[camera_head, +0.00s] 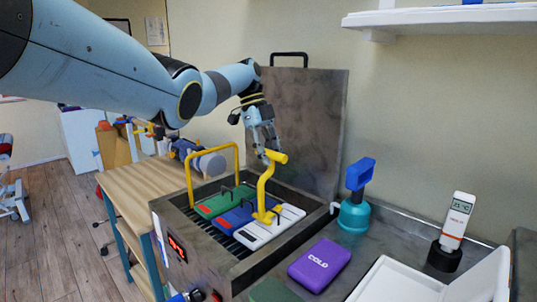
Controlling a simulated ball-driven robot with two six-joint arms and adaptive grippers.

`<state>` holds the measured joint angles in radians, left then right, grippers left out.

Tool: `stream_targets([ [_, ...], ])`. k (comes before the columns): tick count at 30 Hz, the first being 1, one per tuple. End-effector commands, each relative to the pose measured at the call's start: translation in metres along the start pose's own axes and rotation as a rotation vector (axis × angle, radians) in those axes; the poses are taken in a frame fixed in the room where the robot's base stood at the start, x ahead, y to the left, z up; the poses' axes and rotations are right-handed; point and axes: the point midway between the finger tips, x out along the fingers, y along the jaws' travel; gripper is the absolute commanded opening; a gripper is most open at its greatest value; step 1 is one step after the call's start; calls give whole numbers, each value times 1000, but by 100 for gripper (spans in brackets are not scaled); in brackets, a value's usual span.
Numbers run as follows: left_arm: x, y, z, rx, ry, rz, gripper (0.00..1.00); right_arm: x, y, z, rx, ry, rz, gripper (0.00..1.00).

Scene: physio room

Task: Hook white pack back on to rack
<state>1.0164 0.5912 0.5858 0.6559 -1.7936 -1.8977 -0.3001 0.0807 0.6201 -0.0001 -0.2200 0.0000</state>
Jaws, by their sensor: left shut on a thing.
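The white pack (268,232) is in the open steel tank (190,246), the rightmost of a row with a blue pack (236,220) and a green pack (222,201). A yellow rack frame (213,152) rises at the tank's left. A yellow hook tool (263,190) with a T-shaped handle stands over the packs, its lower end near the white pack's upper part. I cannot tell if it is engaged with the pack's loop. My left gripper (267,151) is shut on the tool's handle from above. My right gripper is out of view.
The tank's raised lid (310,125) stands behind. On the right counter are a blue-handled teal container (355,205), a purple COLD pack (320,264), a thermometer (455,225) and an open white box (395,283). A wooden table (145,190) is at left.

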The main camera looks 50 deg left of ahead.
Motion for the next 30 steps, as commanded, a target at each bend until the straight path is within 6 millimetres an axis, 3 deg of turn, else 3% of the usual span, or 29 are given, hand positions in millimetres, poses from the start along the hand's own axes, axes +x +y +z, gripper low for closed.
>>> stream_targets([
  [30,26,0,10,0,0,-1,0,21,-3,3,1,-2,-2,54],
])
